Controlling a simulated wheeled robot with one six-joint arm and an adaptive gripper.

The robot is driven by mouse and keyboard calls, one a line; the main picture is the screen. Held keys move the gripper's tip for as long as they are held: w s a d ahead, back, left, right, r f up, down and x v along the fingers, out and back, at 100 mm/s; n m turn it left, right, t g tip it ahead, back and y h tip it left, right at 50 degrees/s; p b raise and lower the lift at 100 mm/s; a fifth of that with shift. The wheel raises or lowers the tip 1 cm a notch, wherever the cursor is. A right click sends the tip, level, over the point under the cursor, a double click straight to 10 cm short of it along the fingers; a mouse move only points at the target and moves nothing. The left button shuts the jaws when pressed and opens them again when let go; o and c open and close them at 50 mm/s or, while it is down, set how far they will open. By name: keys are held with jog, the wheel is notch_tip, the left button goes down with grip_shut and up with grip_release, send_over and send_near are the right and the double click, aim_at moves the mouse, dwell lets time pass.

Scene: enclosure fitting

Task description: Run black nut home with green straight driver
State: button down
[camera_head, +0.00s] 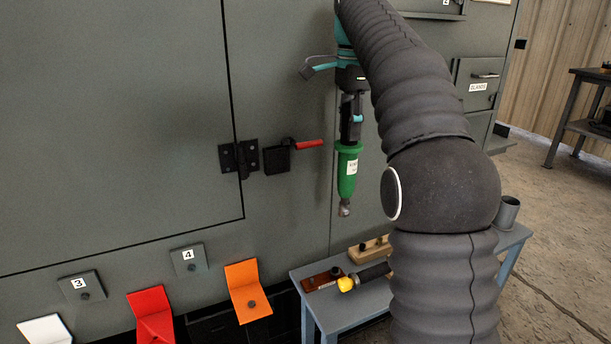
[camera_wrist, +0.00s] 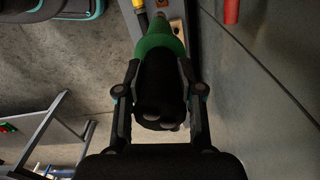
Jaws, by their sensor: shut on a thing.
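My gripper (camera_head: 351,115) is shut on the green straight driver (camera_head: 348,175), which hangs upright with its metal socket (camera_head: 345,208) pointing down, clear of the table. In the wrist view my gripper (camera_wrist: 158,75) has a finger on each side of the driver's dark rear end, and the green body (camera_wrist: 160,40) shows beyond. Small dark round fasteners show on the orange bracket (camera_head: 242,278), on plate 3 (camera_head: 77,280) and on plate 4 (camera_head: 182,252). I cannot tell which is the black nut.
A red-handled latch (camera_head: 308,144) and a black hinge (camera_head: 238,157) stick out from the grey enclosure left of the driver. A red bracket (camera_head: 148,300) and white bracket (camera_head: 45,329) sit low. A blue-grey table (camera_head: 314,316) holds a yellow-and-black tool (camera_head: 364,277).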

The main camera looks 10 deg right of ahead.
send_over(340, 202)
jog(key=shift+m, duration=0.4)
notch_tip(340, 202, down, 11)
jog(key=shift+r, duration=0.15)
jog(key=shift+f+b, duration=2.45)
jog(key=shift+f, duration=1.6)
dwell(0.4)
jog(key=shift+s+f+p, duration=0.1)
jog(key=shift+f+p, duration=0.2)
jog(key=shift+f, duration=0.3)
dwell(1.5)
jog(key=shift+r, duration=0.15)
